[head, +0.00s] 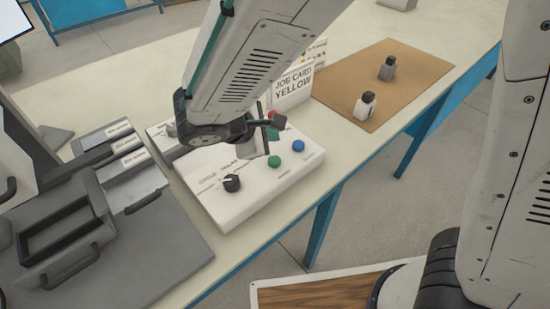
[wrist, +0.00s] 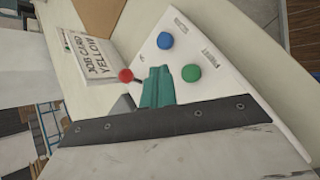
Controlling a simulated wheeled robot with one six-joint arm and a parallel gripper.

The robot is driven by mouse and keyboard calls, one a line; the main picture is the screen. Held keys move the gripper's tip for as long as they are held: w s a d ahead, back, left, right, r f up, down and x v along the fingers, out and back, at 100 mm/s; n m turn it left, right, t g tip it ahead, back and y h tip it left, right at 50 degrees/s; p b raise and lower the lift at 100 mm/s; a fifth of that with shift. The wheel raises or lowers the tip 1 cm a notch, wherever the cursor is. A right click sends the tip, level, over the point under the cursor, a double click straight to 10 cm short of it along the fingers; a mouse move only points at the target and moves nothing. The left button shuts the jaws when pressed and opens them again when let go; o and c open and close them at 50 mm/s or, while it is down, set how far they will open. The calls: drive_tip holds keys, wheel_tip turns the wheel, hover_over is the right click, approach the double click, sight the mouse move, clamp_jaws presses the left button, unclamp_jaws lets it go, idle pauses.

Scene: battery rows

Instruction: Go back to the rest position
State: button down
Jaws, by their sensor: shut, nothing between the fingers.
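My gripper (head: 271,134) is over the white control box (head: 245,205) on the table, near its back part. In the wrist view its teal fingers (wrist: 157,86) are together with nothing between them. A red ball-topped lever (wrist: 126,75) shows just beside the fingers. I cannot tell whether they touch it. A green button (head: 274,161) and a blue button (head: 299,146) sit on the box to the right of the gripper. A black knob (head: 232,183) is at the front. My arm hides part of the box.
A job card reading "YELLOW" (head: 293,86) stands behind the box. A brown mat (head: 420,75) holds a grey battery-like item (head: 387,68) and a white one (head: 365,105). A grey tray fixture (head: 150,255) with handles fills the left side.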

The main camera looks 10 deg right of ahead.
drive_tip(key=s+d+r+m+g+y, duration=0.2)
drive_tip(key=s+d+r+m, duration=0.5)
drive_tip(key=d, duration=0.4)
drive_tip(key=s+d+r+m+g+y, duration=0.2)
drive_tip(key=s+d+r+m+y, duration=0.3)
drive_tip(key=s+d+m, duration=0.5)
drive_tip(key=shift+s+d+r+g, duration=0.3)
drive_tip(key=shift+s+d+r, duration=0.15)
drive_tip(key=shift+s+r, duration=0.45)
